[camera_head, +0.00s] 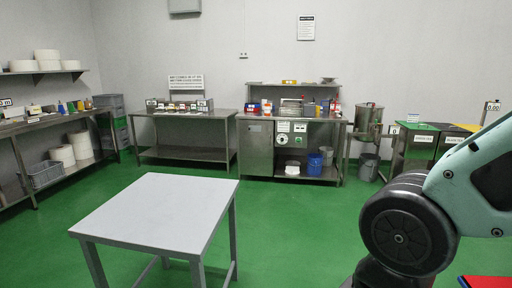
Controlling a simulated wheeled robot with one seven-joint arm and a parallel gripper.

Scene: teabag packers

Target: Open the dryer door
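No dryer can be made out for certain in the head view. A steel cabinet front (256,150) with a small label sits under the left part of the back bench; it looks closed, and I cannot tell whether it is the dryer door. Beside it is a panel with white labels and a round fitting (293,141). My gripper is outside the view. Only a pale link and a dark joint of my arm show at the right, far in front of the bench.
A grey-topped table (160,212) stands in the left foreground. Steel benches (184,114) line the back wall, and a shelf unit (62,120) is at left. Green-topped bins (415,150) stand at right. The green floor (290,225) between is clear.

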